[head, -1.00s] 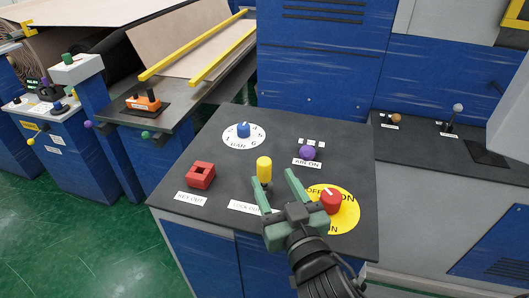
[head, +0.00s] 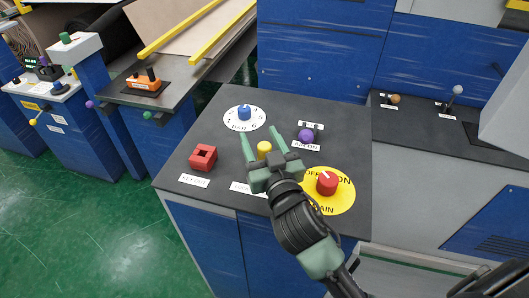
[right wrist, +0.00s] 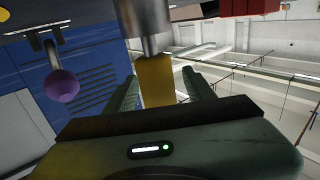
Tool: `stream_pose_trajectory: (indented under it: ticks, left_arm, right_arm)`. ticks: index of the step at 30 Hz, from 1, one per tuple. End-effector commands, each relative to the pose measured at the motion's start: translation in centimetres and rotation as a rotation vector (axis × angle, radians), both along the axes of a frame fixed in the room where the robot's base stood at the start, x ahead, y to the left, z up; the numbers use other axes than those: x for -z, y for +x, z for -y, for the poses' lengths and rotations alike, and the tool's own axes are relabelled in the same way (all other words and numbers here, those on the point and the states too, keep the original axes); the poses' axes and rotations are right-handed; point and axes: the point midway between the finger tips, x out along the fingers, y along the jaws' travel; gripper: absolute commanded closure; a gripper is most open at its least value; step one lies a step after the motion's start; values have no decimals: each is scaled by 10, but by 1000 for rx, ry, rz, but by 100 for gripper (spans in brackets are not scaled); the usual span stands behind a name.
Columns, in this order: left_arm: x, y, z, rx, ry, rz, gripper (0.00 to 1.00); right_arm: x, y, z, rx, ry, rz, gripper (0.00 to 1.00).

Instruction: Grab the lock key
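The lock key looks like the upright yellow cylinder (head: 264,147) on the dark panel top (head: 215,125), behind a white label that my gripper partly covers. My right gripper (head: 263,136) is open, with one finger on each side of the yellow cylinder. In the right wrist view the yellow cylinder (right wrist: 156,80) stands between the open fingers, with a visible gap to each, below a metal collar (right wrist: 146,25). Its lower part is hidden by my gripper in the head view. My left gripper is not in view.
Close by on the panel are a red square block (head: 203,157), a blue dial knob (head: 244,112), a purple knob (head: 306,136) and a red switch (head: 327,183) on a yellow disc.

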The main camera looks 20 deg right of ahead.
Motion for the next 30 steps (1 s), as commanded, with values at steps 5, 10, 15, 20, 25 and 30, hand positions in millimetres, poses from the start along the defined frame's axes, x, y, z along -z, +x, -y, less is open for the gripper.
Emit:
stream_pose_trajectory:
  ticks: [5, 10, 15, 20, 25, 30]
  left_arm:
    - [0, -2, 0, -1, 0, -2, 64]
    - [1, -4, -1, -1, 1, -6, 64]
    - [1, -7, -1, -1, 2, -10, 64]
    - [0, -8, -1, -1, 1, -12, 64]
    - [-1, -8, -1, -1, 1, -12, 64]
    - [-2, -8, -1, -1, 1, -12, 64]
  right_arm:
    - [0, 0, 0, 0, 0, 0, 93]
    - [0, 0, 0, 0, 0, 0, 100]
    - [-1, 0, 0, 0, 0, 0, 100]
    - [-12, 0, 0, 1, 1, 3, 100]
    - [-39, 0, 0, -1, 3, 8, 100]
    - [-84, 0, 0, 0, 6, 11, 100]
